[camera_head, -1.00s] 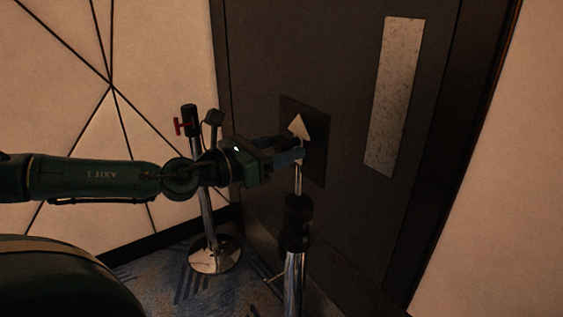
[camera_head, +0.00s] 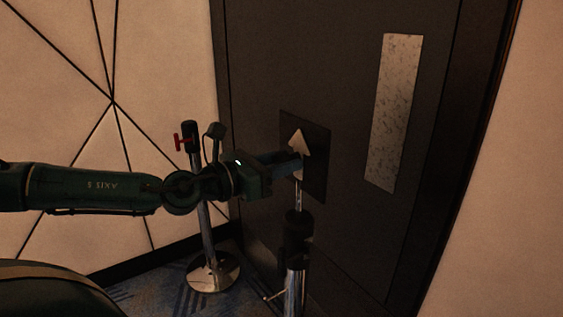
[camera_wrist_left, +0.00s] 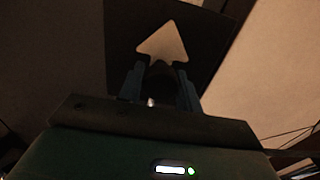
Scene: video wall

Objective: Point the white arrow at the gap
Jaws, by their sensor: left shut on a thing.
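The white arrow (camera_head: 300,143) is a pale arrowhead in front of a dark square plate (camera_head: 318,150). Its tip points up in the head view. In the left wrist view the arrow (camera_wrist_left: 163,43) also points up, away from my gripper. My left gripper (camera_head: 296,163) comes in from the left just below the arrowhead. In the left wrist view its fingers (camera_wrist_left: 160,87) are shut on either side of the arrow's lower part, which is dark and partly hidden. I cannot make out the gap for certain. My right gripper is not in view.
A chrome stand with a black top (camera_head: 297,226) stands below the arrow. Another stand with a red knob (camera_head: 183,142) is behind my left arm. A pale speckled strip (camera_head: 394,115) is on the dark door to the right. Pale panelled wall (camera_head: 60,100) lies left.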

